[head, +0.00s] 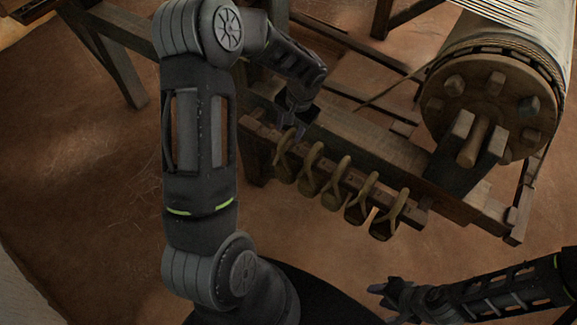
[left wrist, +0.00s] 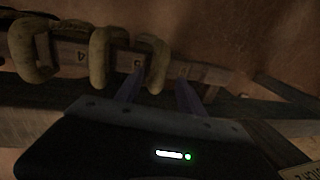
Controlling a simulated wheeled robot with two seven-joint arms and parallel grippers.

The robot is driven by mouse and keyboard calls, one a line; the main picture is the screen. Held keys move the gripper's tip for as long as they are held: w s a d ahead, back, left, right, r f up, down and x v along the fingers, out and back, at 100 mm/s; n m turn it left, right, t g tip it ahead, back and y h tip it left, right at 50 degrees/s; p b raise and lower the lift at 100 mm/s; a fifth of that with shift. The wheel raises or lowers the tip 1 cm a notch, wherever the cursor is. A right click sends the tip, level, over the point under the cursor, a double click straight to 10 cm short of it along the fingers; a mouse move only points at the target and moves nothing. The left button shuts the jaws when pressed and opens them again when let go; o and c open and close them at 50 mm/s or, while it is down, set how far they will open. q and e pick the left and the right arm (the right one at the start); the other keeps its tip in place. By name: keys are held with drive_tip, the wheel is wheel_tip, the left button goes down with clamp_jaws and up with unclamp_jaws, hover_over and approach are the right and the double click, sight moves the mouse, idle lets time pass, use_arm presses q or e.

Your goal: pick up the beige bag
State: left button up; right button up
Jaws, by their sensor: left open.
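Several olive-beige bags with looped tops hang in a row from a wooden rail (head: 340,178). All are similar in colour, so I cannot tell which one the task names. The bag at the left end of the row (head: 284,158) is closest to my left gripper (head: 296,122). In the left wrist view, my left gripper (left wrist: 160,82) is open and empty, its two fingers pointing at the rail.
The numbered rail is fixed along the front of a dark wooden loom frame (head: 370,140). A large wooden roller (head: 490,105) wound with pale threads stands at the right. A thin stick slants up beside it. The brown floor (head: 90,190) at the left is clear.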

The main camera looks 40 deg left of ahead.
sight(289, 132)
use_arm(q)
drive_tip(key=f, duration=0.3)
drive_tip(key=shift+a+f, duration=0.15)
drive_tip(key=shift+a, duration=0.15)
drive_tip(key=shift+c, duration=0.6)
clamp_jaws()
drive_tip(key=shift+w, duration=0.1)
idle(0.8)
